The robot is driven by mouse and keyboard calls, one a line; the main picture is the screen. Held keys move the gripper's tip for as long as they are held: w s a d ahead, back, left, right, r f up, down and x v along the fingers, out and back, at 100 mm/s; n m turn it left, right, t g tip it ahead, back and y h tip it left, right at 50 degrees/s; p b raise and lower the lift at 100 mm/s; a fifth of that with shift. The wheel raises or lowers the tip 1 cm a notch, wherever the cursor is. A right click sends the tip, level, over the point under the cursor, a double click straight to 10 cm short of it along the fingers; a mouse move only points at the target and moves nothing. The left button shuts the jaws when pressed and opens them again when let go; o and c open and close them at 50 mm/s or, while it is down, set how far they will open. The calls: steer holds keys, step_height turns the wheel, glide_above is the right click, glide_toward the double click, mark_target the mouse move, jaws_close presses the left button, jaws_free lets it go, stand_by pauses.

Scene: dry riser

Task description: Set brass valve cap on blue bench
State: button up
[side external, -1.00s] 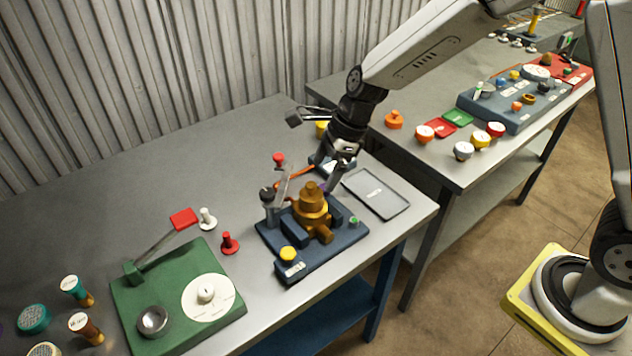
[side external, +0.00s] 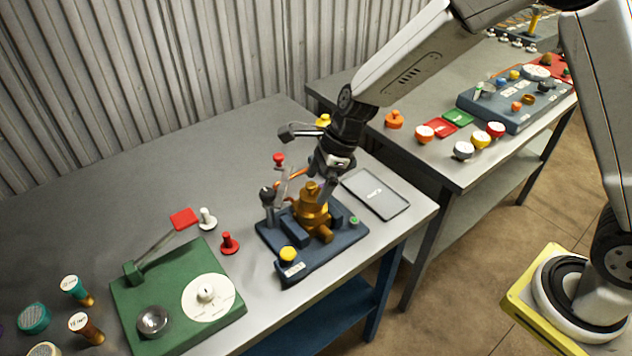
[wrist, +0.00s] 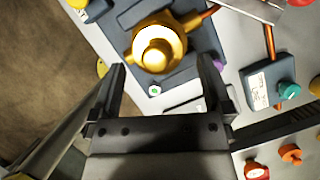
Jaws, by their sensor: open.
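A brass valve (side external: 316,216) with a rounded cap (side external: 311,188) on top stands upright on a dark blue base plate (side external: 345,236). The plate lies on the grey-topped bench with a blue lower frame (side external: 150,170). My gripper (side external: 322,193) is close beside the top of the valve, on its right. In the wrist view my gripper (wrist: 163,76) has its two fingers apart with nothing between the tips. The brass cap (wrist: 155,56) shows just ahead of the gap between the fingers. I cannot tell whether a finger touches it.
A lever with a red knob (side external: 279,159) stands close on the left of the valve. A yellow knob (side external: 288,254) is at the plate's front. A grey tray (side external: 376,194) lies to the right. A green fixture (side external: 170,305) is at the front left. A second bench (side external: 440,170) stands behind.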

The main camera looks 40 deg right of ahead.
mark_target(314, 192)
steer(key=shift+x, duration=2.2)
steer(key=shift+s, duration=0.15)
steer(key=c, duration=1.2)
steer(key=shift+r, duration=0.2)
